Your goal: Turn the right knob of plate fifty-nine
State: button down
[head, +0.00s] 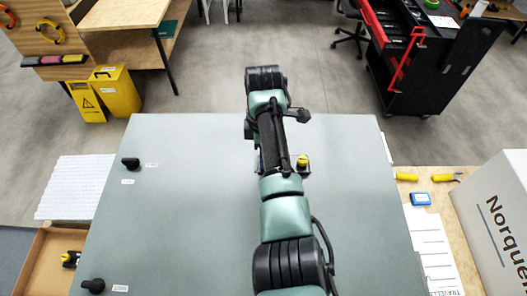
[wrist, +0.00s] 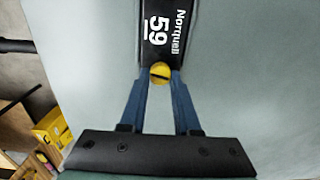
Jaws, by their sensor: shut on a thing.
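The black plate marked Norquell 59 (wrist: 160,30) runs up to the top edge of the wrist view, its lettering reading downward. A yellow knob (wrist: 160,72) is at its lower end, the right end by the lettering. My gripper (wrist: 160,80) is shut on this knob, a blue finger on each side. In the head view my arm covers most of the plate and the gripper. Another yellow knob (head: 303,160) on a black base shows just right of the arm.
The grey-green panel (head: 190,220) carries black knobs (head: 130,163) (head: 93,286) with small white labels at its left.

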jog(key=m+p, duration=0.1)
jog(key=m, duration=0.6)
jog(key=shift+w+r, duration=0.15)
jog(key=m, duration=0.6)
jog(key=shift+w+d+m+p, duration=0.1)
jog(key=shift+m+p, duration=0.25)
jog(key=shift+m, duration=0.05)
jog(key=m, duration=1.3)
jog(key=shift+d+m, duration=0.15)
jog(key=shift+m, duration=0.15)
jog(key=m, duration=1.2)
jog(key=shift+m, duration=0.3)
jog(key=m+b, duration=0.1)
jog(key=m, duration=0.5)
jog(key=m+b, duration=0.1)
jog(key=m, duration=0.2)
jog(key=m+b, duration=0.1)
jog(key=m, duration=0.2)
jog(key=shift+s+r+m, duration=0.1)
jog(key=shift+s+m, duration=0.1)
jog(key=shift+m, duration=0.1)
